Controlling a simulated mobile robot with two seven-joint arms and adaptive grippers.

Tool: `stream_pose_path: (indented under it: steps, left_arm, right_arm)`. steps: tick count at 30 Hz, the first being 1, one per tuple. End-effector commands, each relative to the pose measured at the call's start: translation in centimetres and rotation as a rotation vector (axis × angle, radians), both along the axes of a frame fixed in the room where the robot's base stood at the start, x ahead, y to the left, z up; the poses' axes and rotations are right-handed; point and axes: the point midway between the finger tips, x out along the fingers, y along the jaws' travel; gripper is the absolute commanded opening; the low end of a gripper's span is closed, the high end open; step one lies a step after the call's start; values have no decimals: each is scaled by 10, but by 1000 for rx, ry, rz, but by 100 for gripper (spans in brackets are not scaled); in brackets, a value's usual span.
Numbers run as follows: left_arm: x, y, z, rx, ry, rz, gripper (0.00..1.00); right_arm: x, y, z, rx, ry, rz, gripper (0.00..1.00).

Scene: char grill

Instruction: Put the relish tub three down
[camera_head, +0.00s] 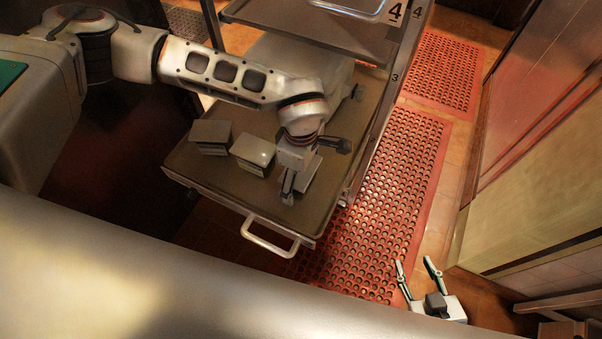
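The tubs stand in a row on the pulled-out shelf (225,188) marked 3. Two pale, box-shaped tubs (211,132) and (254,150) stand left of my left gripper (315,168). A third pale tub (309,175) shows partly beneath that gripper, mostly hidden by it. I cannot tell which tub holds relish. My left gripper points down with its fingers spread wide, one on each side of the third tub. Contact with the tub is not clear. My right gripper (413,268) is open and empty at the lower right, above the floor.
An upper shelf (300,28) marked 4 carries a clear tray at the top. A large pale container (318,72) stands at the back of the lower shelf. The shelf has a front handle (268,240). Red perforated mats (390,190) lie on the floor. A wall stands at right.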

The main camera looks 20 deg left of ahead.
Motion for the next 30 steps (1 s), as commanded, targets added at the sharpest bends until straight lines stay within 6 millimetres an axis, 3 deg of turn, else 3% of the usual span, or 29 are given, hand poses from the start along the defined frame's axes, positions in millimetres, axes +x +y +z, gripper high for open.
stream_pose_path:
  steps: [10, 16, 24, 30]
  left_arm:
    - [1, 0, 9, -1, -3, 0, 87]
    - [3, 0, 47, -1, -10, -1, 87]
    - [1, 0, 99, 0, -6, 0, 87]
    - [1, 0, 119, 0, -2, -1, 87]
  right_arm:
    - [-1, 2, 1, 8, 2, -9, 40]
    - [3, 0, 8, 4, -6, -10, 40]
    - [-8, -5, 0, -6, 21, -15, 40]
    - [-8, -5, 2, -2, 19, -16, 40]
